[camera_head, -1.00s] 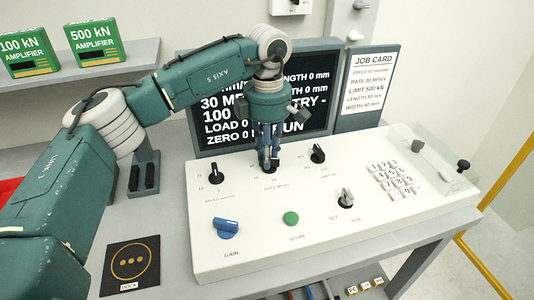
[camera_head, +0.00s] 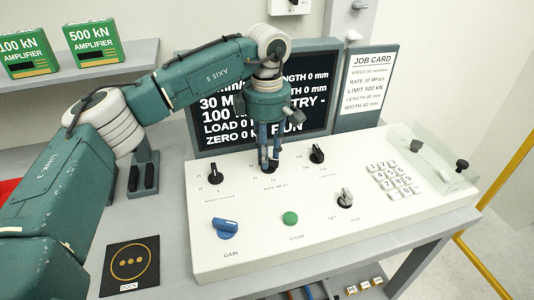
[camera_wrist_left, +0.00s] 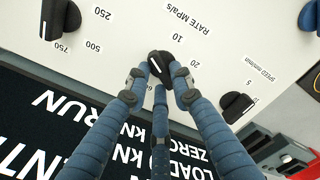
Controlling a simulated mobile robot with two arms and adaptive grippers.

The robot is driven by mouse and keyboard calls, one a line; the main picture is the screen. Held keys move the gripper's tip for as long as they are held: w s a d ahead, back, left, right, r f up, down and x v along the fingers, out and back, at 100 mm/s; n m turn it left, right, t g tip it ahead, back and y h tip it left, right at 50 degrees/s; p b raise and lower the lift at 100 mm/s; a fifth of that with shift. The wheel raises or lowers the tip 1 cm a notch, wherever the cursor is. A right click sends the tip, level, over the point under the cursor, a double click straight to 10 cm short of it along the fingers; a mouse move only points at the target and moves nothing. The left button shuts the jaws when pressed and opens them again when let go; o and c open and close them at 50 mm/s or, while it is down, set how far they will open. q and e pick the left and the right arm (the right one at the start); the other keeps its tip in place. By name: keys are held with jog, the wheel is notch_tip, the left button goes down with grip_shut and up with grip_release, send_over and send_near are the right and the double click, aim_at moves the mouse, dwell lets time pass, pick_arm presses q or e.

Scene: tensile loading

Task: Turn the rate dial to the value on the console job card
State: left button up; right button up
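The rate dial (camera_wrist_left: 160,63) is a small black knob with a white pointer line, on the white console (camera_head: 330,255). In the head view the fingers mostly hide the dial. The job card (camera_head: 370,78) behind the console reads rate 30 MPa/s. My right gripper is not in view.
The dark display (camera_head: 215,135) stands close behind the left gripper and is partly hidden. The speed dial (camera_head: 215,173) and limit dial (camera_head: 317,153) flank the rate dial. The blue gain knob (camera_head: 225,229), green button (camera_head: 290,218) and keypad (camera_head: 395,178) are nearer the front and right.

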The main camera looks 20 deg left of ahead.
pick_arm(q)
jog(key=shift+o, duration=1.1)
notch_tip(320, 180, up, 12)
